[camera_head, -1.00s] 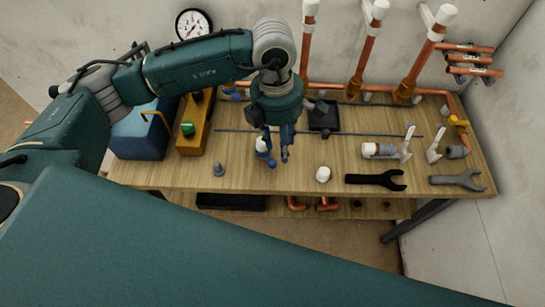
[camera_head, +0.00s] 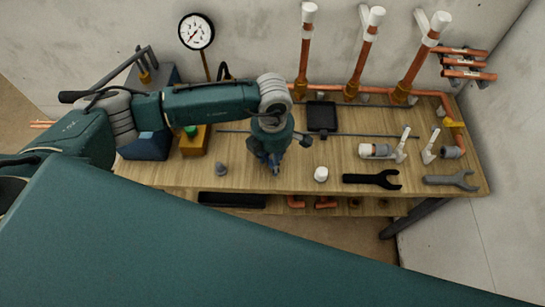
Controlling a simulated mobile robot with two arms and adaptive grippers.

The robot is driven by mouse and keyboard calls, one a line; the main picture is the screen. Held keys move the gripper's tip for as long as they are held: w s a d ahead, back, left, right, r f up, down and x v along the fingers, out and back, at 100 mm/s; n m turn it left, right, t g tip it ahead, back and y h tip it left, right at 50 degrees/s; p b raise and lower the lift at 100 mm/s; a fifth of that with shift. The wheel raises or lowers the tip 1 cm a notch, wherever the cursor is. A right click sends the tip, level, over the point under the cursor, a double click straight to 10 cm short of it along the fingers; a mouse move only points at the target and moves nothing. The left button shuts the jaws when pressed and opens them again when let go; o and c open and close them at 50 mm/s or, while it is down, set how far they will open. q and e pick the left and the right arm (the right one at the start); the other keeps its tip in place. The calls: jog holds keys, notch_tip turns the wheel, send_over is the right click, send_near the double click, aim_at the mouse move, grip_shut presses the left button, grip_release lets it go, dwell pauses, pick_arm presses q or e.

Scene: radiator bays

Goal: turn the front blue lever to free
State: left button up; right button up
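No blue lever shows clearly now. My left gripper (camera_head: 274,168) points down over the middle of the wooden bench (camera_head: 300,181), near its front half. It and its wrist cover the spot where a small blue-and-white part stood in the earlier view. The fingertips are small and dark, so I cannot tell whether they are open or touching anything. My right gripper is not in view.
A white cap (camera_head: 321,174), grey fitting (camera_head: 221,170), black wrench (camera_head: 372,179) and grey wrench (camera_head: 452,181) lie along the front. A yellow block (camera_head: 194,147) stands left. Copper pipes (camera_head: 365,60) rise behind. A black square tray (camera_head: 322,117) lies behind right.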

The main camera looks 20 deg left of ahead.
pick_arm(q)
grip_shut()
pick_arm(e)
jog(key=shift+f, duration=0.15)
